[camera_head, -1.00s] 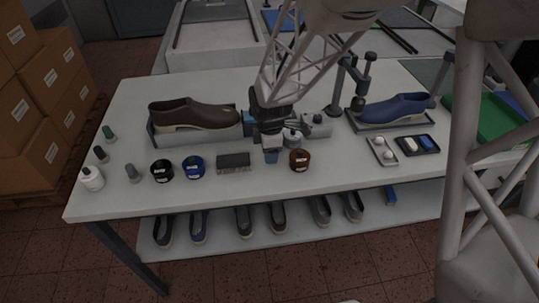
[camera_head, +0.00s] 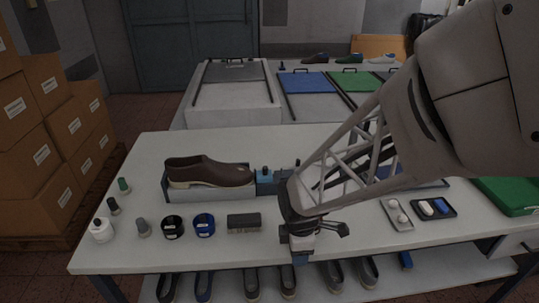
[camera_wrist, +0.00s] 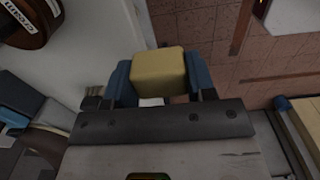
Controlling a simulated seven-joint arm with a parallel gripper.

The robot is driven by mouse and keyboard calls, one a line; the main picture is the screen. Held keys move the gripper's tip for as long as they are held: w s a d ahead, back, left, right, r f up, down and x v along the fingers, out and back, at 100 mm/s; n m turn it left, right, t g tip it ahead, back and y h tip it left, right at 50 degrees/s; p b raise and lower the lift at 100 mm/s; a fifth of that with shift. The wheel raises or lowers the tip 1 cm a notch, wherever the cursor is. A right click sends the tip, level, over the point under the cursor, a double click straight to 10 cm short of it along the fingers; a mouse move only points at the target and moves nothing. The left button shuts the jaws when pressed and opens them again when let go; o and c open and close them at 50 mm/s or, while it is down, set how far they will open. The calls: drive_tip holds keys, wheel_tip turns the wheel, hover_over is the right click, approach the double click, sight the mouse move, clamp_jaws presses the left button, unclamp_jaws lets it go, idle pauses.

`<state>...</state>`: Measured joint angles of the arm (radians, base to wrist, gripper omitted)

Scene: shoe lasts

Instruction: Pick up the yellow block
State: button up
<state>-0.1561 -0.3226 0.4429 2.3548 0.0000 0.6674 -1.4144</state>
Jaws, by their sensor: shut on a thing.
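The yellow block (camera_wrist: 158,70) is a small rounded cube in the wrist view. It is held between the two blue fingers of my gripper (camera_wrist: 158,80), which is shut on it. In the head view my gripper (camera_head: 301,257) hangs near the front edge of the white table (camera_head: 180,250). The block cannot be made out there. In the wrist view, white tabletop and the brick floor show beyond the block.
A brown tin (camera_wrist: 28,22) lies close to my gripper in the wrist view. On the table stand a brown shoe (camera_head: 208,171), a dark brush (camera_head: 244,222), a blue tin (camera_head: 204,225), a black tin (camera_head: 172,227) and small bottles. Shoes line the lower shelf.

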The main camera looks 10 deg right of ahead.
drive_tip(key=shift+s+d, duration=0.1)
drive_tip(key=shift+s, duration=0.65)
drive_tip(key=o, duration=0.4)
drive_tip(key=shift+c, duration=1.2)
drive_tip(key=w+a+r+y, duration=0.1)
drive_tip(key=w+a+r, duration=0.3)
drive_tip(key=w, duration=0.6)
drive_tip(key=w+a+r+y, duration=0.2)
drive_tip(key=w+r, duration=0.3)
drive_tip(key=w, duration=0.6)
drive_tip(key=w+a+r+y, duration=0.1)
drive_tip(key=w+a+r, duration=0.3)
drive_tip(key=w, duration=0.6)
drive_tip(key=shift+w+a+r, duration=0.35)
drive_tip(key=shift+a+r, duration=0.05)
drive_tip(key=shift+a, duration=0.45)
